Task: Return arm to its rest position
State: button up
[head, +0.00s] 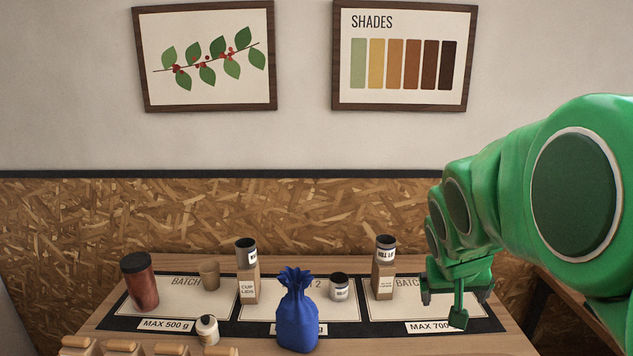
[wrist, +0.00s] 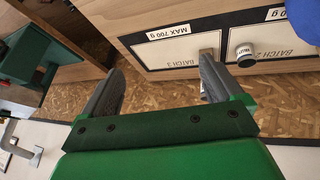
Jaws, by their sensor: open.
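My green arm reaches in from the right side of the head view. My gripper (head: 442,306) hangs at its end, over the right part of the table, near the BATCH 3 panel. In the wrist view my gripper (wrist: 162,70) has its two grey fingers wide apart, with nothing held between them. Beyond the fingers are the MAX 700 g label (wrist: 170,30) and the edge of the table.
A blue tied sack (head: 297,318) stands at the front middle of the dark mat (head: 232,320). Cartons topped with dark-lidded containers (head: 384,283), a reddish tumbler (head: 140,285) and small jars (head: 339,287) stand around it. A chipboard wall is behind.

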jog(key=s+a+f+g+y, duration=0.1)
jog(key=s+a+f+g, duration=0.1)
jog(key=s, duration=0.6)
jog(key=s+a+f+n+g+y, duration=0.1)
jog(key=s+a+f+g, duration=0.1)
jog(key=s, duration=0.7)
jog(key=s+a+f+g, duration=0.2)
jog(key=s+a, duration=0.3)
jog(key=s, duration=0.3)
jog(key=shift+s+a+f+n+g+y, duration=0.15)
jog(key=shift+a+f+n+g+y, duration=0.2)
jog(key=shift+f, duration=0.35)
jog(key=shift+d, duration=0.1)
